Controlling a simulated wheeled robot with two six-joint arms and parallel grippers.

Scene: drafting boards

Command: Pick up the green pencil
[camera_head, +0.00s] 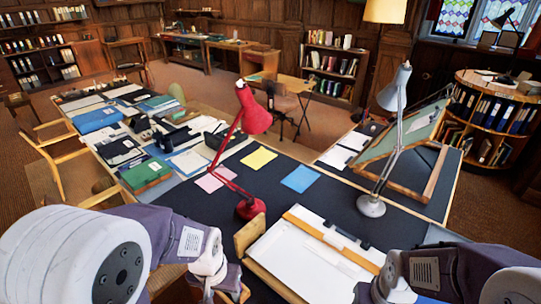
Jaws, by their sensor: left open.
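I cannot make out a green pencil in the head view. My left gripper (228,286) is at the bottom, left of the white drawing board, with its jaws open and nothing seen between them. My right gripper (372,292) is at the bottom right, over the right edge of the white drawing board; its fingers are too hidden to read. The white drawing board (300,262) carries paper and a yellow-orange straightedge (330,240). A dark blue object lies near its upper right edge.
A red desk lamp (249,208) and a grey desk lamp (371,206) stand on the dark desk. A tilted green board (413,132) is at the right. Pink, yellow and blue sheets lie mid-desk. Books, papers and a green box (146,172) crowd the left.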

